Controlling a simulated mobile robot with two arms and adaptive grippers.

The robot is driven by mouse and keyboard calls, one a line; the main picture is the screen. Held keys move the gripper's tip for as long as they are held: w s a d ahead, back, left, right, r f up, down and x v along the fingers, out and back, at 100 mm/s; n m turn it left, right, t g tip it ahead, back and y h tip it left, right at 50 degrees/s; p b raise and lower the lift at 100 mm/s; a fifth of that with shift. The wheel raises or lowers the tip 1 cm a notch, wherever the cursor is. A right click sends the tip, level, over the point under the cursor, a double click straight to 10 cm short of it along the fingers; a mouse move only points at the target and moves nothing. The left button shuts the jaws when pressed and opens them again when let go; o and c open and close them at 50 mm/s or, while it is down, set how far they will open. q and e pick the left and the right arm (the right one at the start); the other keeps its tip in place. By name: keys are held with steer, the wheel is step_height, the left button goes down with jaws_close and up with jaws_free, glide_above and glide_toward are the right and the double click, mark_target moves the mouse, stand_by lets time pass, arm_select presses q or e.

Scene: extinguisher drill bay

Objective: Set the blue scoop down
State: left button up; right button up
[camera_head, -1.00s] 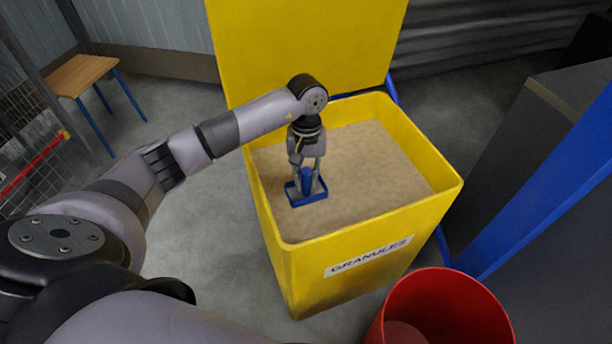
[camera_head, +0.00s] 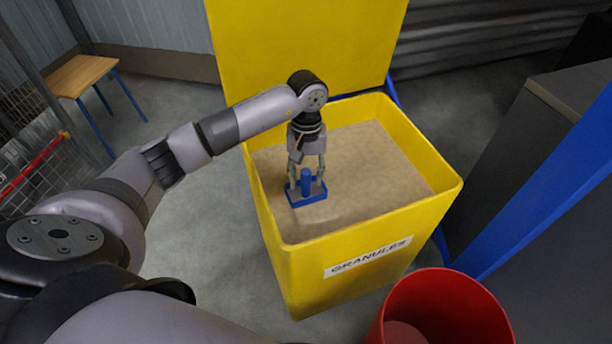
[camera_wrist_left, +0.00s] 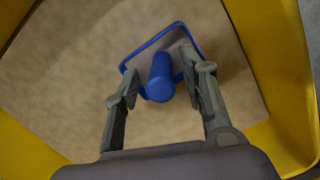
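The blue scoop (camera_head: 305,191) rests on the tan granules (camera_head: 375,165) inside the yellow bin (camera_head: 345,262), with its handle standing upright. The scoop also shows in the left wrist view (camera_wrist_left: 160,80), handle toward the camera. My left gripper (camera_head: 307,176) points down over the scoop, its fingers spread on either side of the handle. In the left wrist view the left gripper (camera_wrist_left: 162,90) has clear gaps between the fingers and the handle, so it is open and holds nothing. My right gripper does not show in either view.
The bin's yellow lid (camera_head: 305,45) stands raised at the back. A red bucket (camera_head: 440,310) stands in front of the bin at the right. A blue post (camera_head: 540,190) and dark cabinet rise at the right. A wooden-topped stool (camera_head: 82,75) is far left.

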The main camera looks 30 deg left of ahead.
arm_select(q)
step_height(320, 180, up, 11)
steer(key=w+p, duration=0.1)
steer(key=shift+w+a, duration=0.15)
steer(key=shift+a, duration=0.2)
stand_by(0.3)
